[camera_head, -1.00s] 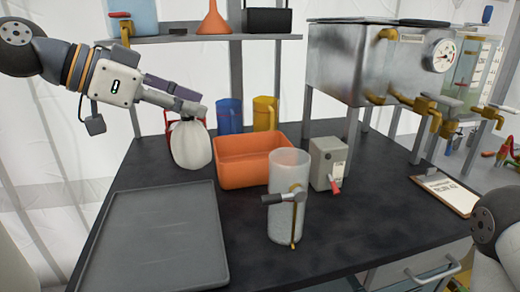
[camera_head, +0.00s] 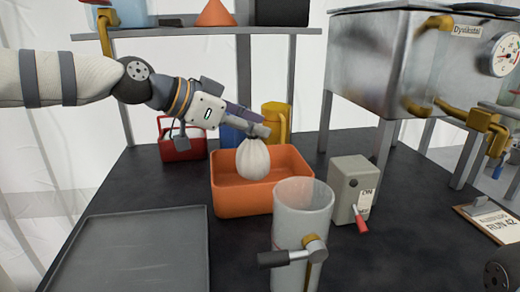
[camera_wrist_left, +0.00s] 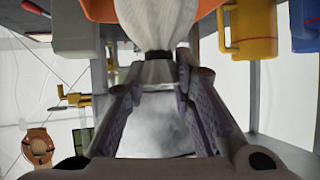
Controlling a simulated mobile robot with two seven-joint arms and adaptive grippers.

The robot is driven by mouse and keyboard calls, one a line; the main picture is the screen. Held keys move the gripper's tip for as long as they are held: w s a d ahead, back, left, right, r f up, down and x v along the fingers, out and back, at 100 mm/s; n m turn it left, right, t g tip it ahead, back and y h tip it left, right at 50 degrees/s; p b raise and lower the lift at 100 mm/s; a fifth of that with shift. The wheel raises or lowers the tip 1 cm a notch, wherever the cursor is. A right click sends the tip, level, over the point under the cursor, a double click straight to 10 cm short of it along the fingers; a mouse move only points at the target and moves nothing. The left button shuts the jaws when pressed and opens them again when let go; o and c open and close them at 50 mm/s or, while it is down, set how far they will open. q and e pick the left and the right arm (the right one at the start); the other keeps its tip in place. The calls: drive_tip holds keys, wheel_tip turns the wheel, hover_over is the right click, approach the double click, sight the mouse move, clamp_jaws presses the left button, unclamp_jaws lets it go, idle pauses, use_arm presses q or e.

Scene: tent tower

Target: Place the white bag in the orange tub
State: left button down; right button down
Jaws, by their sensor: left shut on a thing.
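The white bag (camera_head: 252,160) hangs from my left gripper (camera_head: 258,131), which is shut on its gathered top. The bag is over the orange tub (camera_head: 230,199), with its lower part overlapping the tub's inside in the head view; I cannot tell whether it touches the floor of the tub. In the left wrist view the bag (camera_wrist_left: 150,72) shows between the fingers of the left gripper (camera_wrist_left: 160,88), with an orange edge of the tub (camera_wrist_left: 100,10) behind it. My right gripper is not in view.
A clear cylinder with a tap (camera_head: 302,215) stands right in front of the tub. A grey box with a red lever (camera_head: 350,185) is to its right. Yellow (camera_head: 275,118) and blue (camera_head: 230,135) jugs stand behind. A grey tray (camera_head: 140,250) lies front left.

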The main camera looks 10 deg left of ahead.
sight(259, 146)
use_arm(q)
drive_tip(key=shift+w+d+f, duration=0.3)
drive_tip(key=shift+w+f, duration=0.2)
drive_tip(key=shift+f, duration=0.1)
drive_tip(key=f, duration=0.3)
drive_tip(key=shift+w+d+f, duration=0.15)
drive_tip(key=shift+w+f, duration=0.1)
drive_tip(key=shift+f, duration=0.1)
drive_tip(key=shift+r, duration=0.1)
drive_tip(key=c, duration=1.3)
unclamp_jaws()
drive_tip(key=shift+c, duration=0.2)
